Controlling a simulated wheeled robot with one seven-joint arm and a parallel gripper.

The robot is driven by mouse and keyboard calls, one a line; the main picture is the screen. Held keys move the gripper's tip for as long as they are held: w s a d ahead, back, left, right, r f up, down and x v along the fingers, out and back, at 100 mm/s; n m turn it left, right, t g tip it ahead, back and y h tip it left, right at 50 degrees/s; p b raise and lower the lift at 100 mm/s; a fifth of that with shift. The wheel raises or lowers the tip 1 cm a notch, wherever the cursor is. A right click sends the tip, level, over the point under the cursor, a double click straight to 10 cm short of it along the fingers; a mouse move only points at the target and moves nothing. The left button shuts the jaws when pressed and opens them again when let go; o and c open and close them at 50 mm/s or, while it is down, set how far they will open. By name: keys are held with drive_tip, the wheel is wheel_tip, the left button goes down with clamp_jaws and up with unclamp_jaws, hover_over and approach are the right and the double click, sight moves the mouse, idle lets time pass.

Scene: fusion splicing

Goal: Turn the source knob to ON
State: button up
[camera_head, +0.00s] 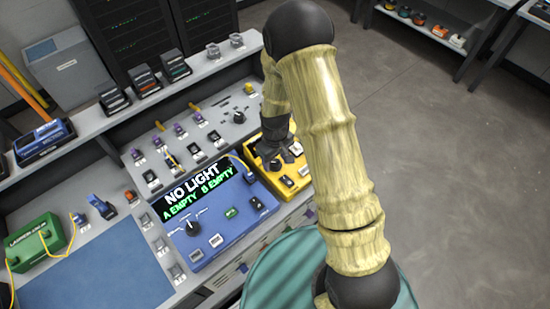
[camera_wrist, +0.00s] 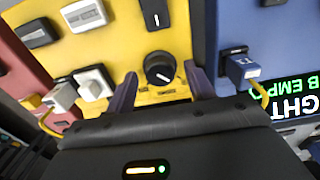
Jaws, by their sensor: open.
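A round black knob (camera_wrist: 159,68) with a white pointer line sits on the yellow box (camera_wrist: 115,50) in the wrist view. Its pointer slants toward the lower right of that view. I cannot read any ON or OFF label there. My gripper (camera_wrist: 162,72) is open, with one dark finger on each side of the knob and gaps between. In the head view my gripper (camera_head: 281,158) is over the yellow box (camera_head: 304,184) and hides much of its top, so the knob cannot be made out there.
A blue box (camera_head: 232,226) stands beside the yellow one; its display (camera_head: 196,190) reads NO LIGHT, A EMPTY, B EMPTY, and it has its own dial (camera_head: 192,228). A black switch (camera_wrist: 155,13) and connectors (camera_wrist: 92,82) with a yellow cable surround the knob. A green box (camera_head: 34,243) is at left.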

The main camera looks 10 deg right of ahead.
drive_tip(key=shift+f, duration=0.2)
drive_tip(key=shift+c, duration=0.2)
drive_tip(key=c, duration=0.9)
drive_tip(key=shift+c, duration=0.2)
